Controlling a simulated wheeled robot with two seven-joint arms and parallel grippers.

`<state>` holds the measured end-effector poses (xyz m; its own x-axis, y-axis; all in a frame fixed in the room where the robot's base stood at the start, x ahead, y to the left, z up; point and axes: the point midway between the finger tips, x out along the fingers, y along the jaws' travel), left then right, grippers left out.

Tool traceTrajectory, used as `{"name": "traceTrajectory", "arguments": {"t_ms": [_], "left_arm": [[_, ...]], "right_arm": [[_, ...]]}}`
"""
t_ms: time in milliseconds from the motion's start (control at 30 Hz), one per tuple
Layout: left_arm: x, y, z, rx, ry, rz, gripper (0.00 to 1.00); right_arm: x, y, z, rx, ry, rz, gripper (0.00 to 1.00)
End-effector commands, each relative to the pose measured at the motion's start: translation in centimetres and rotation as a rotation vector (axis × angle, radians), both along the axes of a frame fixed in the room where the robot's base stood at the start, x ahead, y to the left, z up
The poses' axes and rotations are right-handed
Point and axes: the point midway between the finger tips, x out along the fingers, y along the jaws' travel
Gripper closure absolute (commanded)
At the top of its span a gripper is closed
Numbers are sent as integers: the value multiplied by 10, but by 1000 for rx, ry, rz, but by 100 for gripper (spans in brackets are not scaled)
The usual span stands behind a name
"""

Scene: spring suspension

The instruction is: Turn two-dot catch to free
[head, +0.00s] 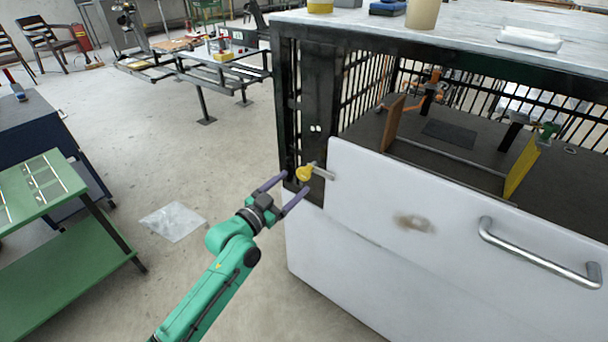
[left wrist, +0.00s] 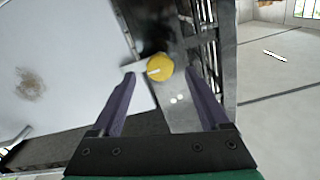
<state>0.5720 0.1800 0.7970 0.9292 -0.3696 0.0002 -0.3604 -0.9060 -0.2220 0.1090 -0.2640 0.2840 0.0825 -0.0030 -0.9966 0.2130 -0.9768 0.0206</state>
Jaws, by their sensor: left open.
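The two-dot catch (head: 304,173) is a round yellow knob on a dark upright post, with two white dots (head: 315,128) on the post above it. A short grey metal bar (head: 323,172) extends right from the knob across the upper left corner of the white front panel (head: 375,195). My left gripper (head: 293,184) is open, its purple fingers pointing at the knob. In the left wrist view, the yellow knob (left wrist: 160,67) lies between the fingertips, with a white mark on its face. Contact cannot be told. The bar is partly hidden there. My right gripper is not in view.
The white panel has a metal handle (head: 535,258) and a brown smudge. Behind it is a barred bay with a yellow plate (head: 522,170) and a brown board (head: 393,124). A green cart (head: 60,190) stands left. The floor between is mostly clear.

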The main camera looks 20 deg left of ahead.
Motion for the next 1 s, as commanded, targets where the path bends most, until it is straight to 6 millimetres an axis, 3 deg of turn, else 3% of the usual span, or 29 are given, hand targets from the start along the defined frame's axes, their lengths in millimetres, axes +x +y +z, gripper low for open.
{"name": "traceTrajectory", "arguments": {"t_ms": [100, 200, 533, 567, 700, 767, 1000], "left_arm": [[28, -11, 2, -3, -2, 0, 21], [44, -17, 0, -1, -1, 1, 21], [53, -21, -1, -1, 1, 0, 21], [53, -21, -1, -1, 1, 0, 25], [53, -21, -1, 0, 1, 0, 79], [53, -21, -1, 0, 1, 0, 100], [53, -21, -1, 1, 2, 0, 100]], "right_arm": [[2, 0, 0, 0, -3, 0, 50], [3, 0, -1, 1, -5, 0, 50], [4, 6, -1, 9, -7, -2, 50], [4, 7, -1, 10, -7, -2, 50], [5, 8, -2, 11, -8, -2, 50], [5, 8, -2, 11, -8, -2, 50], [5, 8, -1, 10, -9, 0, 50]]}}
